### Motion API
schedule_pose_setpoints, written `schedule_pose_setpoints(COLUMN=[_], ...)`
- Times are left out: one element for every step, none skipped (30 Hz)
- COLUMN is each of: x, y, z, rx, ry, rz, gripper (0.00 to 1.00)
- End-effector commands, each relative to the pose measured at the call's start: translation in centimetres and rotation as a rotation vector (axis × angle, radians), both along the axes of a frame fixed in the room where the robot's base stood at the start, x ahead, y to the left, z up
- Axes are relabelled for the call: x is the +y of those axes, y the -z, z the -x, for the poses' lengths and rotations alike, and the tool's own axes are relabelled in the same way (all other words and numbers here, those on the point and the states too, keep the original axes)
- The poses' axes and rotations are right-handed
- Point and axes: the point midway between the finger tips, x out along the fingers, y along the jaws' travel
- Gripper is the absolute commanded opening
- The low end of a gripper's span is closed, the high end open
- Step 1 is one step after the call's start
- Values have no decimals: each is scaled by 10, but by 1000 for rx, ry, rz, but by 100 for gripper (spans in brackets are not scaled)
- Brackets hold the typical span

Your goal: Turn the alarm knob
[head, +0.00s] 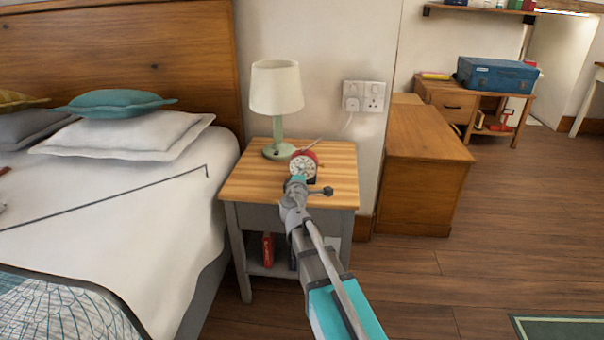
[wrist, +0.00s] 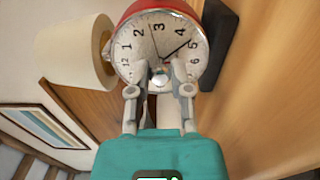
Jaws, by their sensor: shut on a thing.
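The red alarm clock (head: 312,157) stands on the bedside table (head: 335,178), its pale dial facing me. In the wrist view the clock (wrist: 160,7) fills the top, with black numbers and thin hands on its dial (wrist: 142,45). A small light knob (wrist: 160,75) shows at the lower part of the dial. My gripper (wrist: 159,88) is shut on the knob, one finger on each side. In the head view my gripper (head: 297,180) is right in front of the clock and hides its lower part.
A green lamp (head: 279,92) with a cream shade stands close behind the clock at left; its shade (wrist: 72,48) is near in the wrist view. The bed (head: 130,200) is left. A wooden chest (head: 425,180) stands right. Floor at right (head: 460,275) is mostly clear.

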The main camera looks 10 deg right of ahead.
Motion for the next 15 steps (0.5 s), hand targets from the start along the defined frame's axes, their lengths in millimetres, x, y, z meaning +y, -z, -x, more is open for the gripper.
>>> schedule_pose_setpoints(x=[0,0,0,0,0,0,0,0,0,0,0,0,0,0,0], y=[0,0,0,0,0,0,0,0,0,0,0,0,0,0,0], z=[0,0,0,0,0,0,0,0,0,0,0,0,0,0,0], rx=[-14,-23,-34,-42,-51,-61,-69,-76,-85,-91,-97,-104,-109,-114,-119], ry=[1,1,1,1,1,1,1,1,1,1,1,1,1,1,1], rz=[-43,-68,-103,-128,-153,-185,-208,-230,-257,-275,-293,-316,-329,-345,-360], gripper=[0,0,0,0,0,0,0,0,0,0,0,0,0,0,0])
